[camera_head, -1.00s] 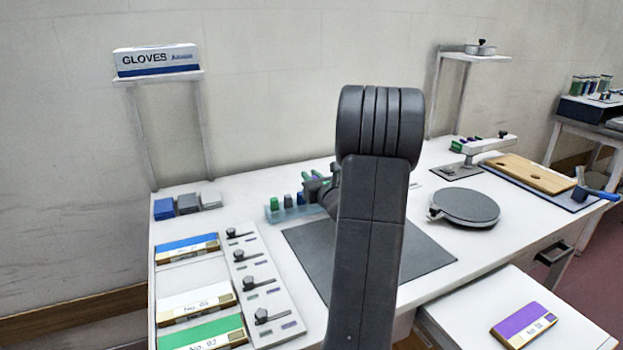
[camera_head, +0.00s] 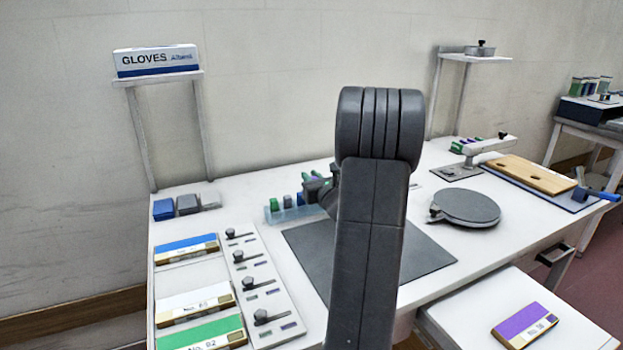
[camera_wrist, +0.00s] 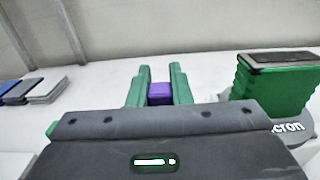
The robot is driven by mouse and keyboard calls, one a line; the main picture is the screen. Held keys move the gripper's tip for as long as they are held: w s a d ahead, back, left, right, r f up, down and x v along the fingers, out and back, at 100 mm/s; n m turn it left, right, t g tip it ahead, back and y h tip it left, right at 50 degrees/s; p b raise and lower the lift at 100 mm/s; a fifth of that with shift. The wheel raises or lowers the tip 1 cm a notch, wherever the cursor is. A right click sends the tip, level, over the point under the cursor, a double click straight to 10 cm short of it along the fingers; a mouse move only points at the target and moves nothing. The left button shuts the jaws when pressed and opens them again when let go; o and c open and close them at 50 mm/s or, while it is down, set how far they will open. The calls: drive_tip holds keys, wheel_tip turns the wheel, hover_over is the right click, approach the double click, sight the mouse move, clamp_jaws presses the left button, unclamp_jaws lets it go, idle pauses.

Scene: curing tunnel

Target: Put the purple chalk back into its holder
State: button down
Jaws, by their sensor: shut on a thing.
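My gripper (camera_wrist: 159,88) shows in the wrist view with its two green fingers closed on the sides of the purple chalk (camera_wrist: 160,94). Only a short block-like part of the chalk shows between them. In the head view my gripper (camera_head: 312,180) is at the back of the bench, partly hidden by my arm. A pale translucent holder (camera_head: 285,215) stands beside and below it, with a green chalk (camera_head: 274,204) and a grey chalk (camera_head: 288,200) upright in it. Its right end is hidden, and I cannot tell whether the held chalk touches it.
A dark mat (camera_head: 425,255) lies in front of the holder. A round dark plate (camera_head: 466,207) stands to the right. Blue and grey blocks (camera_head: 187,204) sit at the back left, with a lever panel (camera_head: 262,290) nearer. A glove box (camera_head: 155,60) rests on a shelf.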

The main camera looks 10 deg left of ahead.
drive_tip(key=shift+f, duration=0.2)
drive_tip(key=shift+f+b, duration=0.95)
drive_tip(key=shift+b, duration=0.25)
drive_tip(key=c, duration=1.2)
unclamp_jaws()
drive_tip(key=shift+c, duration=0.2)
wheel_tip(320, 180, up, 7)
drive_tip(key=p, duration=0.4)
drive_tip(key=shift+p, duration=0.3)
drive_tip(key=shift+f, duration=0.1)
